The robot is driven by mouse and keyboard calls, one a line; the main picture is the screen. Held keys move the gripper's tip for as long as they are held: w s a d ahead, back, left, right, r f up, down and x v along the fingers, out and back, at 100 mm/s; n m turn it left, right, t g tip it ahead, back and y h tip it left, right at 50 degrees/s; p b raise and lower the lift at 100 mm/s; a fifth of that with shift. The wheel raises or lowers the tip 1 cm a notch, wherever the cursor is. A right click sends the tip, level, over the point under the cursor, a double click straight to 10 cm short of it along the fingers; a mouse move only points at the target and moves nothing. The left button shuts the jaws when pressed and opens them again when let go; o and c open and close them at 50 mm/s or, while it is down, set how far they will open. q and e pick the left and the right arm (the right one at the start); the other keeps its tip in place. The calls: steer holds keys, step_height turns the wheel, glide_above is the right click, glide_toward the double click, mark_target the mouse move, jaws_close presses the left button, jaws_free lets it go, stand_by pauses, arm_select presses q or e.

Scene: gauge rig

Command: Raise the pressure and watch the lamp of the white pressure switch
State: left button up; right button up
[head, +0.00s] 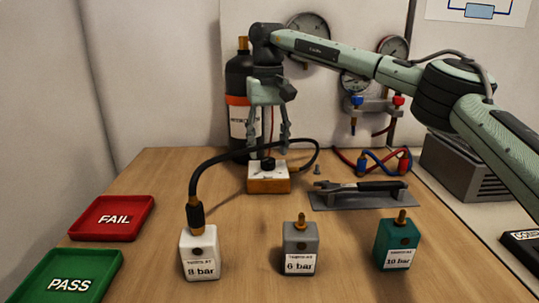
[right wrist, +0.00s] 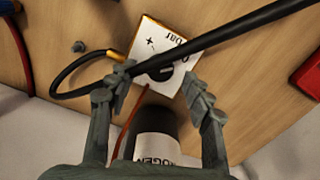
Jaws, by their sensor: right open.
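The white pressure switch (head: 199,255), labelled 8 bar, stands upright at the front left of the table. A black hose (head: 222,153) is plugged onto its top. The round lamp (head: 196,252) on its front looks dark. The hose runs back to a small orange and white box (head: 268,184) with a black knob (head: 268,164). My right gripper (head: 268,147) points down over this box, open, with its fingers on either side above the knob. In the right wrist view the knob (right wrist: 160,72) lies between the fingertips, partly hidden by the hose. My left gripper is not in view.
A grey switch (head: 300,262) and a teal switch (head: 397,258) stand to the right. A wrench lies on a grey tray (head: 330,202). Red FAIL (head: 142,207) and green PASS (head: 104,263) trays are at left. A black bottle (head: 237,78) stands behind the box.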

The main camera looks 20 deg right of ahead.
mark_target(268, 164)
steer(key=shift+f, duration=1.35)
steer(key=c, duration=1.2)
